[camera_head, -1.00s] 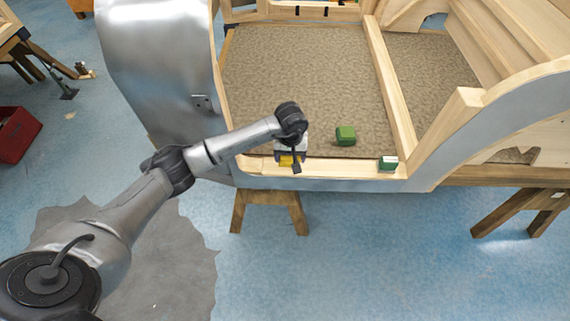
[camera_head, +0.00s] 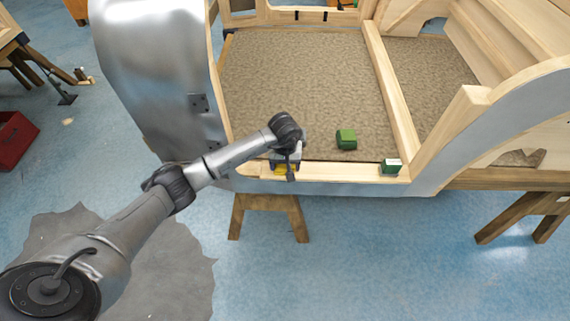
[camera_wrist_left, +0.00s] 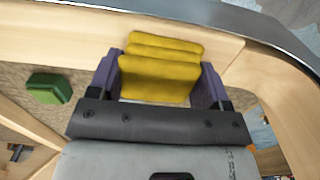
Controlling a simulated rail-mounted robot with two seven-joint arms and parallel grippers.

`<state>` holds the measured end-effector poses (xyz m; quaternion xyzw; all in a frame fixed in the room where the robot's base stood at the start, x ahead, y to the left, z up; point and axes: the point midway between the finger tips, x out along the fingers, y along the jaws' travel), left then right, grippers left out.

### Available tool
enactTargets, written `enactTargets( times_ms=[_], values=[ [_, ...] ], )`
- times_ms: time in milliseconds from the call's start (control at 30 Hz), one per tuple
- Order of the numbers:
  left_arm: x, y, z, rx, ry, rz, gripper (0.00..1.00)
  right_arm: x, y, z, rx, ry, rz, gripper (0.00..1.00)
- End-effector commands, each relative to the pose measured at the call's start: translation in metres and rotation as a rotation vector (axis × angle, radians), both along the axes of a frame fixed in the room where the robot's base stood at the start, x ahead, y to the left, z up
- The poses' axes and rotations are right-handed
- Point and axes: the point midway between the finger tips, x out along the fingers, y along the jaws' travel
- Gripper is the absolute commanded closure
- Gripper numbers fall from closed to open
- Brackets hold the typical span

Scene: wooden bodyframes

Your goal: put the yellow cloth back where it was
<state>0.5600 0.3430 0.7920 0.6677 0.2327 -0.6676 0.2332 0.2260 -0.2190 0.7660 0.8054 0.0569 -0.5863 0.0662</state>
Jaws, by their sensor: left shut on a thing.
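The yellow cloth (camera_wrist_left: 160,67) is folded and sits between the two purple fingers of my left gripper (camera_wrist_left: 158,82) in the left wrist view. The gripper is shut on it. In the head view the cloth (camera_head: 281,168) shows as a small yellow patch under my left gripper (camera_head: 285,166), at the wooden front sill (camera_head: 335,170) of the bodyframe. I cannot tell whether the cloth touches the sill. My right gripper is not in view.
A green block (camera_head: 346,139) lies on the brown floor panel (camera_head: 300,80). A green and white box (camera_head: 391,166) stands on the sill to the right. A wooden trestle (camera_head: 268,215) stands below. A red crate (camera_head: 14,138) is at far left.

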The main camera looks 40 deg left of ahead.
Motion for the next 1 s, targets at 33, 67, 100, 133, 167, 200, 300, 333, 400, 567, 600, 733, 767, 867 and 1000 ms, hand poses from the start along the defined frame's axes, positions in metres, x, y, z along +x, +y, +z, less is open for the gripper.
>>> enactTargets(
  times_ms=[33,67,100,133,167,200,300,333,400,567,600,733,767,867,1000],
  values=[
    [0.0,0.0,-0.002,0.001,-0.001,0.0,0.51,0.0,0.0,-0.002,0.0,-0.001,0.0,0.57],
    [0.0,0.0,-0.003,0.001,0.0,0.0,0.51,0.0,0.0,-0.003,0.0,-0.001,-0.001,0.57],
    [0.0,0.0,-0.004,0.001,0.0,0.001,0.51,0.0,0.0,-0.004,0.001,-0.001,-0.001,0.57],
    [0.0,0.001,-0.005,0.001,0.0,0.001,0.51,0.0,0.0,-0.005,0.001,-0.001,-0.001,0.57],
    [0.0,0.0,-0.003,0.001,0.0,0.001,0.26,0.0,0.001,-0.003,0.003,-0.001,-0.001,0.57],
    [0.0,0.0,-0.003,0.001,0.0,0.001,0.22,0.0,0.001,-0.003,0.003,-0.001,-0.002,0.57],
    [0.0,0.0,-0.003,0.001,0.001,0.001,0.12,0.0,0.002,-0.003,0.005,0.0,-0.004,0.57],
    [0.0,0.0,-0.003,0.001,0.001,0.001,0.09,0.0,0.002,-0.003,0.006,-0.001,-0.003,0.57],
    [0.0,0.0,-0.003,0.0,0.0,0.001,0.03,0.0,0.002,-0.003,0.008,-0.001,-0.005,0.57],
    [0.0,0.0,-0.003,0.0,0.0,0.0,0.03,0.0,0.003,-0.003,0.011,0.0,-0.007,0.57],
    [0.0,0.0,-0.003,0.0,0.0,0.0,0.03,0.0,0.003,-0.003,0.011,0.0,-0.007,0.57],
    [0.0,0.0,0.0,0.0,0.0,0.0,0.03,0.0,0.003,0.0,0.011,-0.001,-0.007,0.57],
    [0.0,0.0,0.001,-0.001,0.0,0.0,0.03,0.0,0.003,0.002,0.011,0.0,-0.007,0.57],
    [0.0,0.0,0.01,0.001,-0.002,0.0,0.03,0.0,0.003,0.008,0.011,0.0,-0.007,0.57],
    [0.0,0.001,0.026,0.001,0.0,0.0,0.03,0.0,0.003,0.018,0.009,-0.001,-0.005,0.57]
  ],
)
